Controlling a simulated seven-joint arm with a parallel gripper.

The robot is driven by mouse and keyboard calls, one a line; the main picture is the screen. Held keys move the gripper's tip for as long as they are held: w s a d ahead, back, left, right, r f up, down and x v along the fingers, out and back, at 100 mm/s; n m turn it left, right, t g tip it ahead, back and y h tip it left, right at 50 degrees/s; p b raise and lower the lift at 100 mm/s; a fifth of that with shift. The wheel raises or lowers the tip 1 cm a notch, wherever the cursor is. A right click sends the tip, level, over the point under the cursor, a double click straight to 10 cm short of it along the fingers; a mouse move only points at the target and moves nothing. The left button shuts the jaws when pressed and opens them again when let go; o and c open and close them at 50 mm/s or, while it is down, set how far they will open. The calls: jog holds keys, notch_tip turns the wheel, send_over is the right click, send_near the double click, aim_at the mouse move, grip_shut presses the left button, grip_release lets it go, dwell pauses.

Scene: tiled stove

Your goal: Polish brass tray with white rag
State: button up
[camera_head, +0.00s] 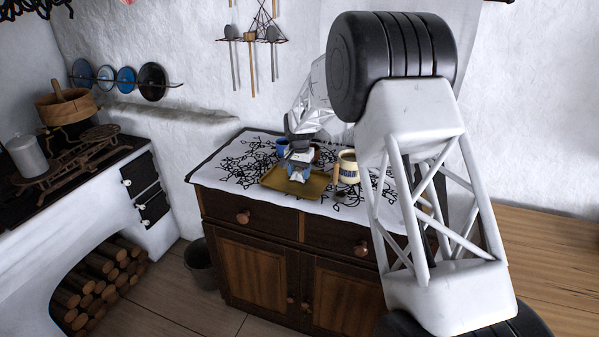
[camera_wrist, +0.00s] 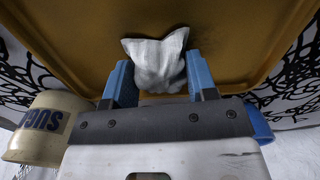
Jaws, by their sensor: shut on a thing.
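The brass tray (camera_head: 314,188) lies flat on the patterned cloth on top of the wooden cabinet. Its golden surface (camera_wrist: 235,30) fills the upper part of the wrist view. The white rag (camera_wrist: 155,62) is bunched between the blue fingers of my gripper (camera_wrist: 160,88). The gripper is shut on the rag and is over the tray. In the head view my gripper (camera_head: 298,174) is at the tray's middle, and the rag is hard to make out there. I cannot tell how firmly the rag presses on the tray.
A cream mug (camera_head: 348,168) with blue lettering stands right of the tray, close to my gripper in the wrist view (camera_wrist: 42,125). A blue mug (camera_head: 282,147) stands behind the tray. The wall is behind the cabinet. The cloth's left side (camera_head: 232,178) is clear of objects.

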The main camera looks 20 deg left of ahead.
aim_at(290, 180)
jog(key=shift+s, duration=0.4)
jog(key=shift+s+a+r, duration=0.1)
jog(key=shift+s, duration=0.2)
jog(key=shift+s+f, duration=0.2)
jog(key=shift+s, duration=0.15)
jog(key=shift+s+r, duration=0.1)
jog(key=shift+s, duration=0.2)
jog(key=shift+w+a, duration=0.1)
jog(key=shift+a, duration=1.05)
jog(key=shift+w+d, duration=0.15)
jog(key=shift+w, duration=0.25)
jog(key=shift+w+f, duration=0.2)
jog(key=shift+w, duration=0.1)
jog(key=shift+w+r, duration=0.15)
jog(key=shift+w, duration=1)
jog(key=shift+s, duration=0.5)
jog(key=shift+s+f, duration=0.2)
jog(key=shift+s, duration=0.05)
jog(key=shift+s+r, duration=0.15)
jog(key=shift+s, duration=1)
jog(key=shift+r, duration=4.1)
